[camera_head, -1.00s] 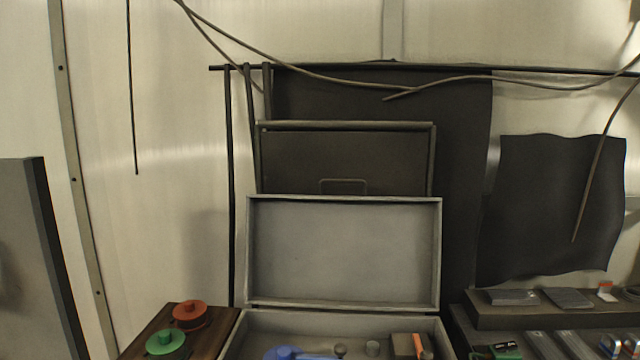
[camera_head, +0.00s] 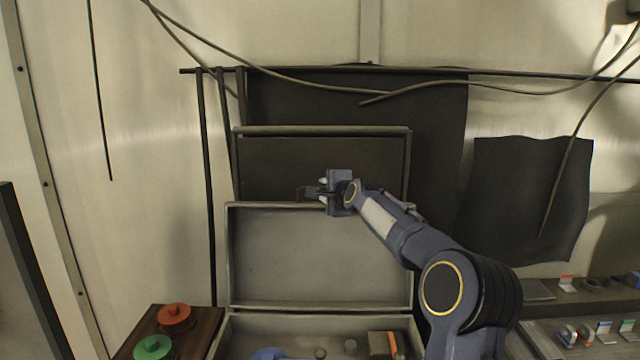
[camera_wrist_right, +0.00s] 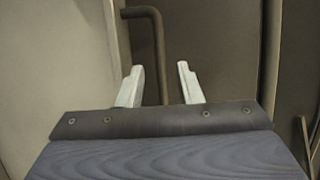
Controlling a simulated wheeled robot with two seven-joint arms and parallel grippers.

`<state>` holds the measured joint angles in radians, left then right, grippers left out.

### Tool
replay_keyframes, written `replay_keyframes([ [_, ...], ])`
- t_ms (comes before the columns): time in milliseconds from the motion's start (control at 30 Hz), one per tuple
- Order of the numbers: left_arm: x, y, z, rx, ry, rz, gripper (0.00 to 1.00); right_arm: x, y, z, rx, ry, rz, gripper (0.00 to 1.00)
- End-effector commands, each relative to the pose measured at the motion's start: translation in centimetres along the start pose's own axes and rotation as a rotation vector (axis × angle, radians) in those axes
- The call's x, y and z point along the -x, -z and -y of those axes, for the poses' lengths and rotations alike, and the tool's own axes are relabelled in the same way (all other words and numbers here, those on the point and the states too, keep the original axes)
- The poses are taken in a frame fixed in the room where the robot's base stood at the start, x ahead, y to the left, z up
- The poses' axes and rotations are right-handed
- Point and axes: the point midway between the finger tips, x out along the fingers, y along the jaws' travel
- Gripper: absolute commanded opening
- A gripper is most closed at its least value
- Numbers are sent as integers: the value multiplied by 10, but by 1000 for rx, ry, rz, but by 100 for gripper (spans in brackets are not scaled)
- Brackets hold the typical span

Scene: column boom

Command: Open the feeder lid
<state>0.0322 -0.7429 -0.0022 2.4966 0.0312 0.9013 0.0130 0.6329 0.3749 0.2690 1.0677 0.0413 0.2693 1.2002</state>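The feeder lid (camera_head: 285,160) appears to be the dark framed panel at the back centre, standing closed behind the grey box. Its bar handle (camera_head: 304,192) is low on the panel and partly hidden by my right gripper. My right gripper (camera_head: 322,190) reaches in from the right at the handle. In the right wrist view the handle bar (camera_wrist_right: 158,45) stands between the two pale fingers of the gripper (camera_wrist_right: 160,85). The fingers are apart, with gaps on both sides of the bar. My left gripper is not in view.
A grey box with its lid (camera_head: 310,255) raised stands just in front of the feeder. Red (camera_head: 174,316) and green (camera_head: 153,347) knobs sit on a wooden block at lower left. Shelves (camera_head: 590,300) with small items are at right. Cables hang across the top.

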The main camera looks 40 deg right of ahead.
Motion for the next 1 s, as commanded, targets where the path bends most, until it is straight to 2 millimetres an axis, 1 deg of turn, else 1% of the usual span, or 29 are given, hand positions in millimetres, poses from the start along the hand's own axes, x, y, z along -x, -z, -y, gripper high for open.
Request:
replay_keyframes([
  [33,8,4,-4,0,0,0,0,-9,-1,3,0,-2,2,32],
  [100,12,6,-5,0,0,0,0,-20,-2,3,0,-2,2,32],
  [200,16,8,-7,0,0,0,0,-31,-2,3,2,-1,2,32],
  [300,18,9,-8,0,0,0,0,-39,-1,1,2,-1,2,32],
  [600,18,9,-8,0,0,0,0,-42,-1,0,3,0,1,32],
  [667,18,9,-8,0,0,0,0,-42,-1,0,3,0,1,26],
  [800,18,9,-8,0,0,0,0,-41,-1,0,4,0,1,7],
  [867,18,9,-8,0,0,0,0,-41,-1,0,4,-1,1,0],
  [1000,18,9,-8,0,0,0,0,-41,-1,0,4,-1,1,0],
])
